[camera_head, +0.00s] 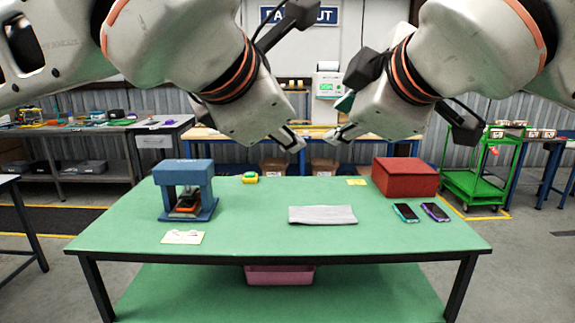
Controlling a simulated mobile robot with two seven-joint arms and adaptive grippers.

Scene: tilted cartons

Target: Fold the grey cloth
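The grey cloth (322,215) lies as a flat, narrow rectangle in the middle of the green table (265,253). Nothing touches it. My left gripper (297,140) and my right gripper (333,137) hang close to each other above the far side of the table, well apart from the cloth. The fingers of both are small and dark at this distance, and the gap between the fingertips is not clear in either one. I see no object held in them.
A blue press-like fixture (184,180) stands at the left, with a pale card (182,238) before it. A red box (405,177) and two phones (405,213) (435,212) are at the right. A yellow-green item (250,178) lies at the back. The table around the cloth is clear.

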